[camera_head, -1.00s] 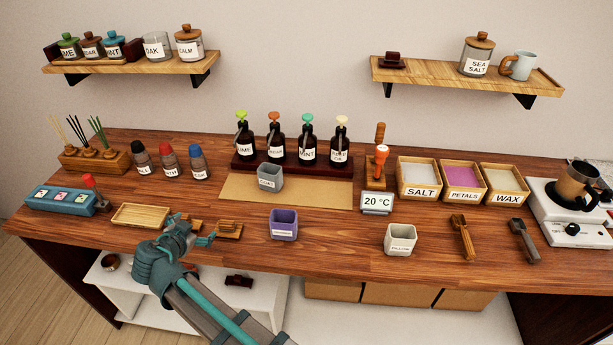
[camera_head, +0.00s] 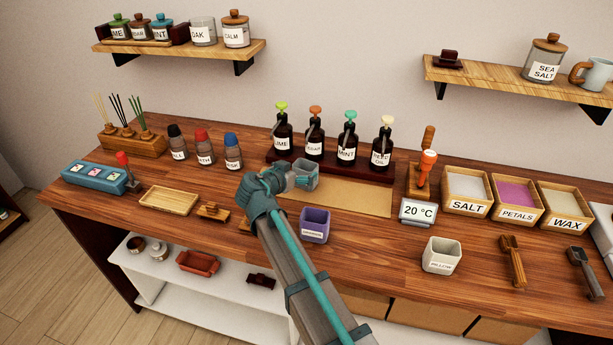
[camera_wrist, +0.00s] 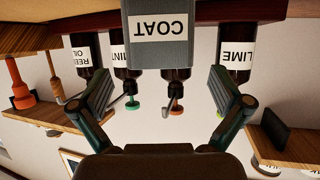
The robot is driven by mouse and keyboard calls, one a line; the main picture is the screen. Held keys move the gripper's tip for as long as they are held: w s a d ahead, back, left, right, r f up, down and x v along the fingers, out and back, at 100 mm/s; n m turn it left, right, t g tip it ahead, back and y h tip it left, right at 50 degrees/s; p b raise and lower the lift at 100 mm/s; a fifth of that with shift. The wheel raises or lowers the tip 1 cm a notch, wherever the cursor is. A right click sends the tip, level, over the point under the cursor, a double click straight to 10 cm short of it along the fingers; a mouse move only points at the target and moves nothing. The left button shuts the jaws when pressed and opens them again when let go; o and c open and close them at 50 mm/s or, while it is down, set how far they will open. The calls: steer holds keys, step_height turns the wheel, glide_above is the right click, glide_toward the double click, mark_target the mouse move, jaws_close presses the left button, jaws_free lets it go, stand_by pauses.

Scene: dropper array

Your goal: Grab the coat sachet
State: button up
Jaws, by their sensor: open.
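The coat sachet, a small grey square cup (camera_head: 307,172), stands on the tan mat in front of the dropper bottles. In the wrist view, which is upside down, its COAT label (camera_wrist: 158,28) faces me. My gripper (camera_head: 297,181) is in front of the cup in the head view and hides part of it. In the wrist view my gripper (camera_wrist: 161,82) is open, with one finger to each side of the cup and gaps between. The cup lies ahead, about centred; I cannot tell whether the fingertips reach past its near face.
Several dropper bottles (camera_head: 315,146) stand on a dark rack just behind the cup. A purple cup (camera_head: 315,226) is close to my arm at the front, and a white cup (camera_head: 441,256) is further right. The tan mat (camera_head: 350,198) is clear right of the cup.

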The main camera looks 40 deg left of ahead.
mark_target(309, 165)
steer(key=p+x, duration=0.1)
steer(key=x, duration=0.3)
steer(key=shift+r, duration=0.1)
steer(key=shift+w+f, duration=0.25)
steer(key=shift+w, duration=0.1)
steer(key=shift+c, duration=0.2)
steer(key=c, duration=1.2)
steer(key=shift+r, duration=0.15)
